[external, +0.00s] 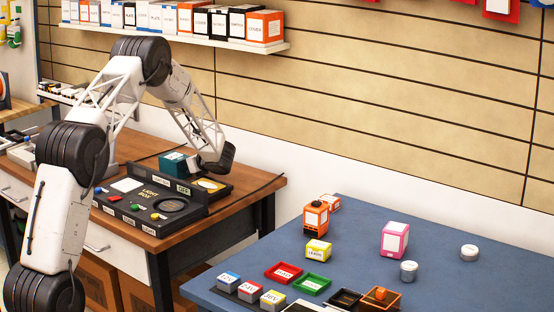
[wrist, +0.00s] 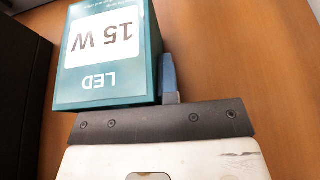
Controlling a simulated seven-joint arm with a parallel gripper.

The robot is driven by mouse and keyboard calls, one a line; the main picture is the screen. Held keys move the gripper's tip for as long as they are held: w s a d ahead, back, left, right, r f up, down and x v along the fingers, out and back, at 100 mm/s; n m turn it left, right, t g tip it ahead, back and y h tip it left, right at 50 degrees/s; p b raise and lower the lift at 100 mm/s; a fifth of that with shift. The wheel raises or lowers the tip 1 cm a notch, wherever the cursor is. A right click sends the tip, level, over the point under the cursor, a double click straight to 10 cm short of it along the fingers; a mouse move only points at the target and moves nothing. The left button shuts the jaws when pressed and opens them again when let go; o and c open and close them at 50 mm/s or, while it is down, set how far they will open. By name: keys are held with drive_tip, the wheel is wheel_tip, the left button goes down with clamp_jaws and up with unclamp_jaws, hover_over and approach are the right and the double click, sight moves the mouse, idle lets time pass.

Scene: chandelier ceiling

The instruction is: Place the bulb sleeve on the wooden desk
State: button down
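The bulb sleeve is a teal box with a white label reading "LED 15 W" (wrist: 105,50). In the wrist view it lies directly in front of my gripper, left of centre, its print upside down. A teal box (external: 172,163) also shows in the external view, behind the light box at my arm's end. The wooden desk (external: 240,187) is under it; its brown top fills the background of the wrist view (wrist: 235,50). My gripper (wrist: 170,78) shows one blue-grey finger beside the box's right edge. The other finger is hidden, and I cannot tell whether the box is gripped.
A black light box panel (external: 150,200) with buttons and a round recess stands on the desk close to my gripper. A blue table (external: 360,240) with small boxes and trays is at the right. A shelf (external: 180,37) of boxes hangs above. The desk's right end is clear.

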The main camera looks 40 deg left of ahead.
drive_tip(key=c, duration=1.4)
unclamp_jaws()
drive_tip(key=shift+o, duration=0.2)
drive_tip(key=shift+r, duration=0.1)
drive_tip(key=shift+v, duration=6)
drive_tip(key=shift+o, duration=0.3)
drive_tip(key=o, duration=1.3)
drive_tip(key=shift+d, duration=0.1)
drive_tip(key=v, duration=0.7)
drive_tip(key=shift+d, duration=0.3)
